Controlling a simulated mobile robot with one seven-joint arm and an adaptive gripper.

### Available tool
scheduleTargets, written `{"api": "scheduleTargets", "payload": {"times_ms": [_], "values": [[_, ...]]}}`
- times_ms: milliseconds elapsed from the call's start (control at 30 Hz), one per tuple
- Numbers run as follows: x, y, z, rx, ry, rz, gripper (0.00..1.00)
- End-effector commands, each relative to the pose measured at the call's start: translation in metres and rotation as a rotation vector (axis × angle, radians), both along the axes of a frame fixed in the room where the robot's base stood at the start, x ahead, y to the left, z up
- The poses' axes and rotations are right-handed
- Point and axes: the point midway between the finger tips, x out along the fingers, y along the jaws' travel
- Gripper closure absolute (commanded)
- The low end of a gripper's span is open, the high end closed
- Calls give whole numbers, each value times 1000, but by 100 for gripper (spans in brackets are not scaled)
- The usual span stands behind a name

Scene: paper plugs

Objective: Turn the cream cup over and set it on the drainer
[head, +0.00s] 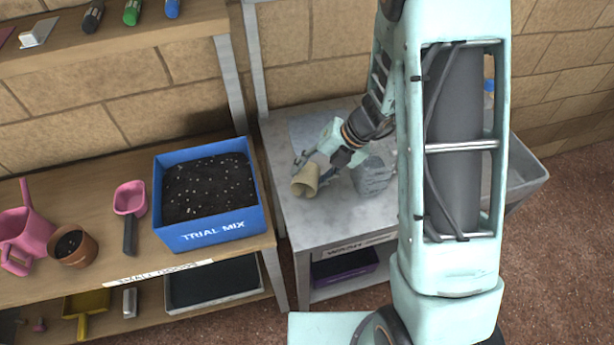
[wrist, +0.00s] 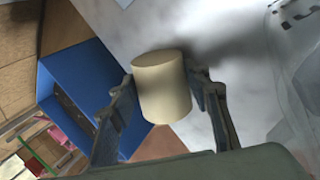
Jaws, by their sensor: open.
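The cream cup (head: 305,181) is at the left part of the grey bench top, tilted in the head view. In the wrist view the cup (wrist: 163,92) sits between the two fingers, with a smooth, flat-looking end facing away from me. My gripper (head: 316,163) is open around the cup; it also shows in the wrist view (wrist: 166,84). I cannot tell whether either finger touches the cup or whether it rests on the bench. A grey ribbed object (head: 372,178) stands to the right of the cup; I cannot tell whether it is the drainer.
The grey bench top (head: 330,220) is clear in front of the cup. A flat bluish patch (head: 308,130) lies behind it. A grey basin (head: 524,172) is at right.

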Motion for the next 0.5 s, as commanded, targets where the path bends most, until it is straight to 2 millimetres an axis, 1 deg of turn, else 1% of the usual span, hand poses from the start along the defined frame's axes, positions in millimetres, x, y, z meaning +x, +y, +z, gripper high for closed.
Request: {"api": "scheduleTargets", "payload": {"times_ms": [67,300,367,500], "values": [[0,0,0,0,0,0,56],[0,0,0,0,0,0,82],[0,0,1,0,0,0,88],[0,0,1,0,0,0,89]]}}
